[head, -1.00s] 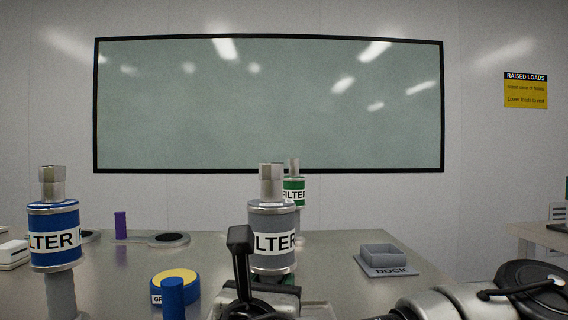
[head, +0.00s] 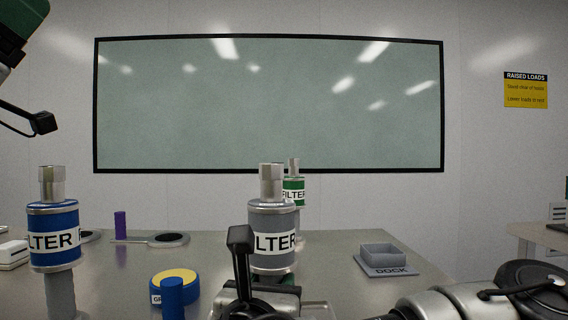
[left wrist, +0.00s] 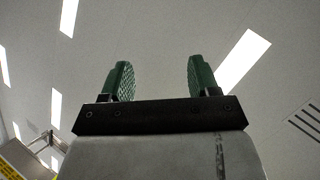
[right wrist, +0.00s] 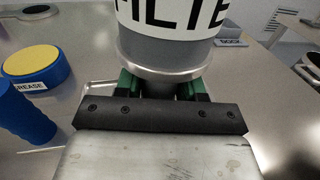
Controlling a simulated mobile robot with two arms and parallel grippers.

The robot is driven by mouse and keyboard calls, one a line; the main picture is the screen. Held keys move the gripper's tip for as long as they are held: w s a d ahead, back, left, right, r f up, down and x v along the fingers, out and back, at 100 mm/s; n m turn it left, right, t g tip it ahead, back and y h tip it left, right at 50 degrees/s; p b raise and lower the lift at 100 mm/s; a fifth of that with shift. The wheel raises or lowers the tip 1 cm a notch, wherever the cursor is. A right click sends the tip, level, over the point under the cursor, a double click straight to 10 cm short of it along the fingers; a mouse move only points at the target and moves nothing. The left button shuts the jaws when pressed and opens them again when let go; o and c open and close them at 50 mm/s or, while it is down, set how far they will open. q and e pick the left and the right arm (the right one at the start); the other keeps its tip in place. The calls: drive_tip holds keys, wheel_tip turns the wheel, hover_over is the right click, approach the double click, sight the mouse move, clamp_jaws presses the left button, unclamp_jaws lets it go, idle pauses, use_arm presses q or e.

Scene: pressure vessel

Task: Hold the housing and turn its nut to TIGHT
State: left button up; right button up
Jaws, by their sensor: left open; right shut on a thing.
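The grey filter housing (head: 272,255) stands upright in the middle of the head view, with a silver nut (head: 271,180) on its top. No TIGHT mark is readable on it. My right gripper (right wrist: 163,88) is shut on the narrow part below the housing's lower rim, its green fingers on either side. The housing's lower body also shows in the right wrist view (right wrist: 165,52). My left gripper (left wrist: 160,80) is open and empty, with only ceiling between and beyond its fingers. Part of my left arm shows at the head view's upper left, away from the housing.
A blue filter (head: 54,235) stands at left and a green filter (head: 293,190) behind the grey one. A blue-and-yellow grease tin (head: 175,287), a purple block (head: 120,225) and a grey dock (head: 390,268) are on the table. Table between housing and dock is clear.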

sight(271, 171)
use_arm(q)
drive_tip(key=d+f+m+g+y, duration=0.3)
drive_tip(key=d+g, duration=0.5)
drive_tip(key=d, duration=0.6)
drive_tip(key=w+d+f+n+g+y, duration=0.1)
drive_tip(key=w+d+f+n+y, duration=0.2)
drive_tip(key=f, duration=0.4)
drive_tip(key=w+d+f+n+g+y, duration=0.1)
drive_tip(key=w+d+f+n+y, duration=0.2)
drive_tip(key=f, duration=0.5)
drive_tip(key=shift+h, duration=0.4)
drive_tip(key=x, duration=0.3)
drive_tip(key=w+x, duration=0.1)
drive_tip(key=x, duration=0.6)
drive_tip(key=shift+w+d+r, duration=0.1)
drive_tip(key=shift+w+d, duration=0.05)
drive_tip(key=shift+w, duration=0.1)
drive_tip(key=c, duration=0.9)
